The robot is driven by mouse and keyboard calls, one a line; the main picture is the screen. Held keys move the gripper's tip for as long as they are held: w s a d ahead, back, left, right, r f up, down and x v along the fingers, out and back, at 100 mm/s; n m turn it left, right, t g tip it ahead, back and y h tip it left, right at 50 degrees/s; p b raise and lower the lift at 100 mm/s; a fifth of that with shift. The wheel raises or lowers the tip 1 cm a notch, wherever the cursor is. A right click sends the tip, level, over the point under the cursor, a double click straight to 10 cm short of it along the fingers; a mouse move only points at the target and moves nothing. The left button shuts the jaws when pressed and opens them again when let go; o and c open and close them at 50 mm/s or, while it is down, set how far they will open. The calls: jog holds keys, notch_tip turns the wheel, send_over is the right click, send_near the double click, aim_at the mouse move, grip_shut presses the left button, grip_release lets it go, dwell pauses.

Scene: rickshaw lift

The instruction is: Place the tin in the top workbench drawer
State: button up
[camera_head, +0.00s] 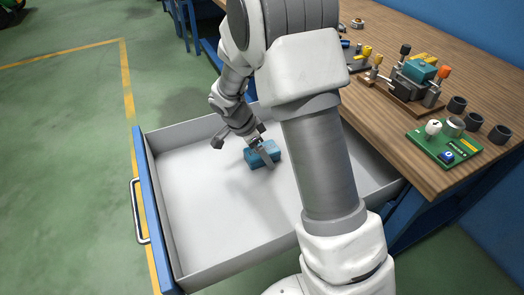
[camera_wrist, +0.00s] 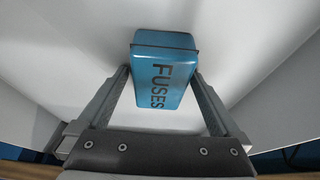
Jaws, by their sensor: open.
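The blue tin (camera_head: 262,154) lies on the white floor of the open workbench drawer (camera_head: 190,210). In the wrist view the tin (camera_wrist: 163,70) is marked "FUSES" and sits between the fingers of my gripper (camera_wrist: 163,85). My gripper (camera_head: 243,145) is inside the drawer, low over its floor, with its fingers spread on either side of the tin. The fingers look close to the tin's sides; I cannot tell whether they touch it. My arm covers part of the drawer.
The drawer's blue front with its handle (camera_head: 138,210) faces left. The wooden workbench top (camera_head: 385,115) holds a green board (camera_head: 443,145), a lever fixture (camera_head: 415,80) and several dark cups at the right. The drawer floor around the tin is bare.

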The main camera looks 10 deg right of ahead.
jog(key=w+p+v, duration=0.1)
jog(key=p+v, duration=0.2)
jog(key=v, duration=0.9)
jog(key=s+d+r+n+t+y, duration=0.2)
jog(key=s+d+r+n, duration=0.2)
jog(key=s+r+n, duration=0.55)
jog(key=s+r+n+t+y, duration=0.1)
jog(key=s+r+n, duration=0.2)
jog(key=s, duration=0.4)
jog(key=s+r+n+t+y, duration=0.1)
jog(key=s+r+n, duration=0.2)
jog(key=s, duration=0.5)
jog(key=shift+d+t, duration=0.25)
jog(key=shift+t, duration=0.05)
jog(key=shift+r, duration=0.1)
